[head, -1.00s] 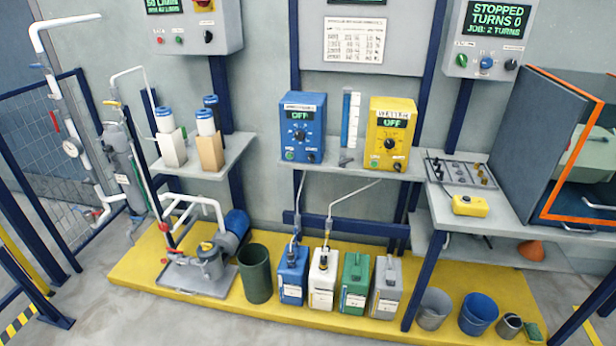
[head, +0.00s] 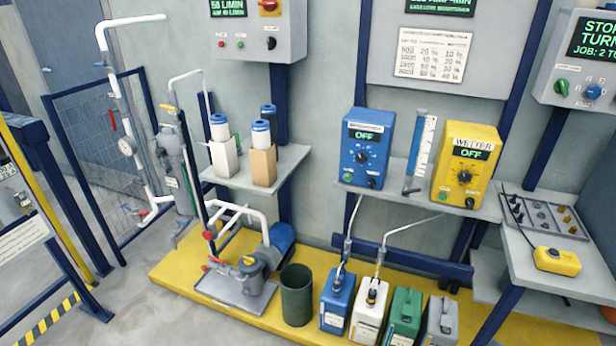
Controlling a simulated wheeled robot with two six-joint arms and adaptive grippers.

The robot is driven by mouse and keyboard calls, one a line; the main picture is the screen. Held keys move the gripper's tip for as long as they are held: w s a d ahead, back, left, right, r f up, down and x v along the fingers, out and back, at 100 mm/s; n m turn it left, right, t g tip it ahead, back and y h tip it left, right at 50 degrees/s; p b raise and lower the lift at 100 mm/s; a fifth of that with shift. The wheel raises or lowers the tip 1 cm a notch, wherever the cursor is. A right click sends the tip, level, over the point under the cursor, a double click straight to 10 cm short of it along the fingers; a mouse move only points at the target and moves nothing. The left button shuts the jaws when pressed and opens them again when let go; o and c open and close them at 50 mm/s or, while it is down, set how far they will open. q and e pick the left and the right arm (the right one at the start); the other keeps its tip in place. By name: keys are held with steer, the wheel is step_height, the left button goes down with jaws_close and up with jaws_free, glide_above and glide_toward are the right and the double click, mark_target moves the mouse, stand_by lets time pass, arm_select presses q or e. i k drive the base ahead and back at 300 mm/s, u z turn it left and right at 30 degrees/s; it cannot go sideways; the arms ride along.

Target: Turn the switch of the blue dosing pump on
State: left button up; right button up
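The blue dosing pump (head: 363,158) stands on a grey wall shelf right of the middle in the head view. Its display reads OFF. A large black dial (head: 361,157) is on its front, with a green button (head: 347,178) at lower left and a small dark knob (head: 372,182) at lower right. A white hose runs down below it towards a blue canister. Neither of my grippers is in view, so nothing of mine touches the pump.
A yellow pump (head: 466,172), also OFF, stands to the right, with a measuring cylinder (head: 420,152) between. Several canisters and a dark green bin (head: 297,296) stand on the yellow platform (head: 172,273) below.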

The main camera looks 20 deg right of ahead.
mark_target(371, 182)
steer(key=u, duration=0.5)
steer(key=i, duration=0.85)
steer(key=z, duration=0.5)
steer(key=i, duration=0.75)
steer(key=z, duration=0.75)
